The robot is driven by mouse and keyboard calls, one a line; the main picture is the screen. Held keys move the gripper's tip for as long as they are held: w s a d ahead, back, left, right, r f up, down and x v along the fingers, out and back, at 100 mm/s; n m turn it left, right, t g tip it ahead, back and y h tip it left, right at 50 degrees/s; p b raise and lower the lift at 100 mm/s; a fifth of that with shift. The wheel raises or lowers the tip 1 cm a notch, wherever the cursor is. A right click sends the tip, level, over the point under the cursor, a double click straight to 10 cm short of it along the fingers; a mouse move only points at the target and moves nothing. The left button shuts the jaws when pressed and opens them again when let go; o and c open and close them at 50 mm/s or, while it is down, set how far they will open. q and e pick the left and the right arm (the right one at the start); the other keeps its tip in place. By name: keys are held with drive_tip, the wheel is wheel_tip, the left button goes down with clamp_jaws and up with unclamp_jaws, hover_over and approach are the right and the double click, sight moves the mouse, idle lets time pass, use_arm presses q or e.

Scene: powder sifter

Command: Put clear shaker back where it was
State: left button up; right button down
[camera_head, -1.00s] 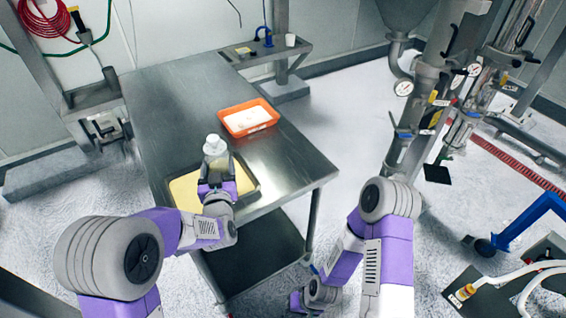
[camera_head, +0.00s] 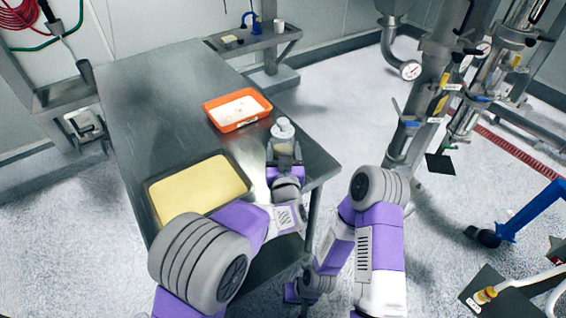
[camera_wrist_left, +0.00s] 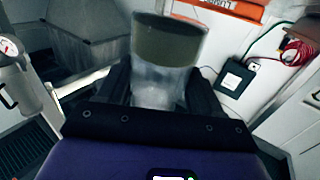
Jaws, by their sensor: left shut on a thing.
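The clear shaker (camera_head: 283,131) has a whitish cap and is upright in the head view, near the right edge of the steel table (camera_head: 160,85). My left gripper (camera_head: 284,157) is shut on it. In the left wrist view the shaker (camera_wrist_left: 165,62) stands between the two dark fingers, with a greenish-grey band at its top and a translucent lower body. I cannot tell whether its base touches the table.
A dark tray with a yellow slab (camera_head: 198,187) lies left of the shaker. An orange bin (camera_head: 237,110) holding white powder lies behind it. A small shelf (camera_head: 255,45) with a blue item stands behind the table. Pipework (camera_head: 430,100) stands at right. The table's far left is clear.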

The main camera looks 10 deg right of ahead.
use_arm(q)
wheel_tip(320, 180, down, 3)
drive_tip(key=shift+f+b, duration=0.2)
drive_tip(key=shift+b, duration=0.35)
drive_tip(key=shift+r, duration=0.1)
drive_tip(key=shift+f, duration=0.2)
drive_tip(key=o, duration=1.4)
drive_tip(key=shift+c, duration=0.2)
